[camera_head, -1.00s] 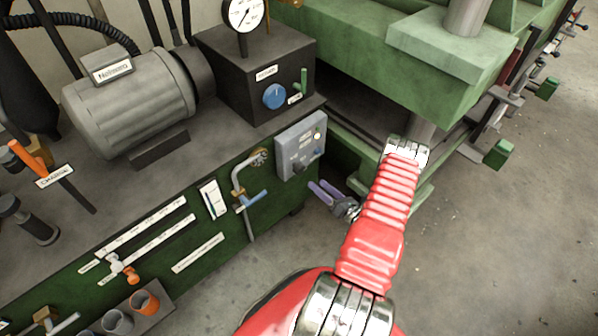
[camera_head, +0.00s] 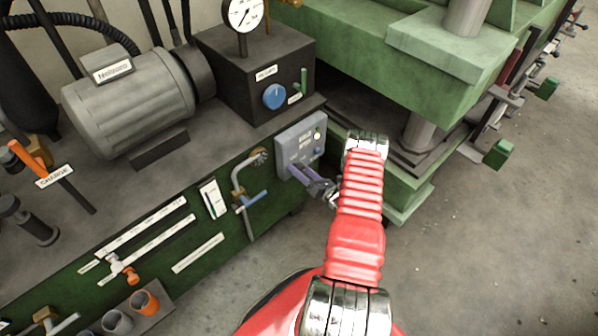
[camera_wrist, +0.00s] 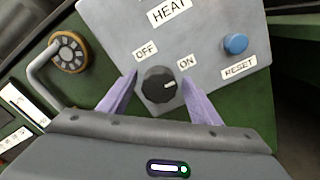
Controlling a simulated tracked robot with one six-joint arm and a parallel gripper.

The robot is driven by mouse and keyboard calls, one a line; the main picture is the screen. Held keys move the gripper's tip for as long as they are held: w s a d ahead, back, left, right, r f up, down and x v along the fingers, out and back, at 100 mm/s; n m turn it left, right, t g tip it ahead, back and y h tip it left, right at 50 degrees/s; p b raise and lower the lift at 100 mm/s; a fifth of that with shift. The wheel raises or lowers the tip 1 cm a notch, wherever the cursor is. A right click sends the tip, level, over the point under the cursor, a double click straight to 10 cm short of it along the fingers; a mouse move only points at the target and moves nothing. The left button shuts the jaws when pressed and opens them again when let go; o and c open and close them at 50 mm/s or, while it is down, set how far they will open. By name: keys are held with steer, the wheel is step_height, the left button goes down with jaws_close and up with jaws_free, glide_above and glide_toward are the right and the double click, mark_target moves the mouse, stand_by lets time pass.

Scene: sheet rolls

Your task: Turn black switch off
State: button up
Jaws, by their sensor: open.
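The black switch (camera_wrist: 160,87) is a round knob on the grey panel (camera_wrist: 215,30), below a HEAT label. OFF is printed at its upper left and ON at its upper right. The knob's light mark points right, toward the ON side. My gripper (camera_wrist: 158,92) is open in the wrist view, with one purple finger on each side of the knob. I cannot tell whether the fingers touch it. In the head view my gripper (camera_head: 302,170) is at the lower front of the grey panel (camera_head: 290,135), and the fingers hide the knob there.
A blue RESET button (camera_wrist: 235,43) sits right of the knob. A pipe with a round valve (camera_wrist: 68,52) is at the left. In the head view, a blue-handled valve (camera_head: 250,200) is left of the panel and a green press (camera_head: 400,75) stands at the right.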

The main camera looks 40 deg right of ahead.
steer(key=c, duration=1.1)
steer(key=shift+o, duration=0.3)
steer(key=shift+a, duration=0.3)
steer(key=shift+d, duration=0.15)
steer(key=shift+c, duration=0.2)
